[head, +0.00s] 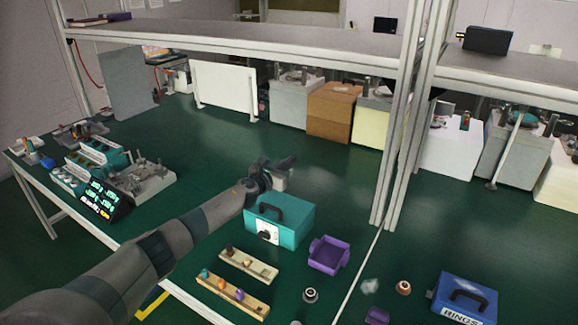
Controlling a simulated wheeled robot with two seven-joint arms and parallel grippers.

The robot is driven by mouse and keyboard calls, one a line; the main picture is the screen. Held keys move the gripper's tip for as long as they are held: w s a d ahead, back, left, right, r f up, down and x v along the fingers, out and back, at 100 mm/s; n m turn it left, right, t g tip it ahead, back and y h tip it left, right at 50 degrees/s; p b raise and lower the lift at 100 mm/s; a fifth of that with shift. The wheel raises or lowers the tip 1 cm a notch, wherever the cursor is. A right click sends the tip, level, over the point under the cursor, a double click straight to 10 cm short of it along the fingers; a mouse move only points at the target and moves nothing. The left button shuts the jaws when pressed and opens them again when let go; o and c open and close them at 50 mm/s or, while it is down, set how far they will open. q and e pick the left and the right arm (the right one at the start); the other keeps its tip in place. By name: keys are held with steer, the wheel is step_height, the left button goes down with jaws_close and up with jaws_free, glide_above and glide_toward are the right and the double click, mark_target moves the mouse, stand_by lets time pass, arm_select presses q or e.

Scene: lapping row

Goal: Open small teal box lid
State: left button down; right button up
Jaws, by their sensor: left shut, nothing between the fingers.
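The lid looks closed. My left gripper (284,170) is shut and empty. In the picture it sits just above the box's far edge; I cannot tell whether it touches the lid. My right gripper is not in view.
A purple open tray (329,254) sits right of the box. Two wooden racks (233,295) with small coloured pieces lie in front. A blue RINGS box (464,300) is at lower right. A metal post (396,130) rises behind.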

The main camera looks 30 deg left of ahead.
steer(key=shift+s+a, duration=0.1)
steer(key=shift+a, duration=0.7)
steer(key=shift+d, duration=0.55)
arm_select(q)
steer(key=shift+s+f, duration=0.1)
